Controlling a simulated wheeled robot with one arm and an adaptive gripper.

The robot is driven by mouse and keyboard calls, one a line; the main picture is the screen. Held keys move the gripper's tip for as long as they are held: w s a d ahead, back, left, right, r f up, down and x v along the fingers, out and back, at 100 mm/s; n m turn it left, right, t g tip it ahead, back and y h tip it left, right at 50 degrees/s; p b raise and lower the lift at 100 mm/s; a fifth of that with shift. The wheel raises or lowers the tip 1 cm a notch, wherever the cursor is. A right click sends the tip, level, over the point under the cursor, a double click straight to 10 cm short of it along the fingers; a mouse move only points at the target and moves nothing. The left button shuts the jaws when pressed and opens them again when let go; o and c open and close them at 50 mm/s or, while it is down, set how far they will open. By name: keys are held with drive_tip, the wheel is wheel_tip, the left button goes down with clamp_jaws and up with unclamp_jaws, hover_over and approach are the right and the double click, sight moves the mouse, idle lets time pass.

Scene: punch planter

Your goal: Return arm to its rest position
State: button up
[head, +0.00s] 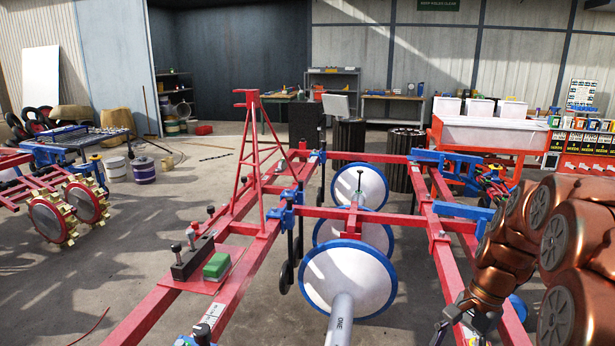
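My copper-coloured arm (510,240) is folded at the right side of the head view. My gripper (458,328) hangs at its lower end, over the red frame of the planter (455,265). It is small, dark and partly cut off by the bottom edge, so its opening is unclear. I see no object in it. Whether it touches the red beam below cannot be told.
White discs with blue rims (349,278) and a grey cylinder (341,320) sit within the planter frame. A green block (217,266) lies on its left plate. A red upright tower (252,150) rises behind. Open concrete floor (130,230) lies left.

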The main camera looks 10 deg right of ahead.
drive_tip(key=s+a+n+g+h, duration=0.1)
drive_tip(key=s+a+n+h, duration=0.1)
drive_tip(key=s+a+n, duration=0.7)
drive_tip(key=s+a+n+g+h, duration=0.1)
drive_tip(key=s+a+n, duration=0.3)
drive_tip(key=s+a, duration=0.5)
wheel_tip(320, 180, up, 18)
drive_tip(key=s+d+t+p, duration=0.1)
drive_tip(key=s+d+p, duration=0.1)
drive_tip(key=p, duration=1.5)
drive_tip(key=shift+s+r, duration=0.2)
drive_tip(key=shift+r, duration=0.05)
drive_tip(key=shift+c, duration=0.4)
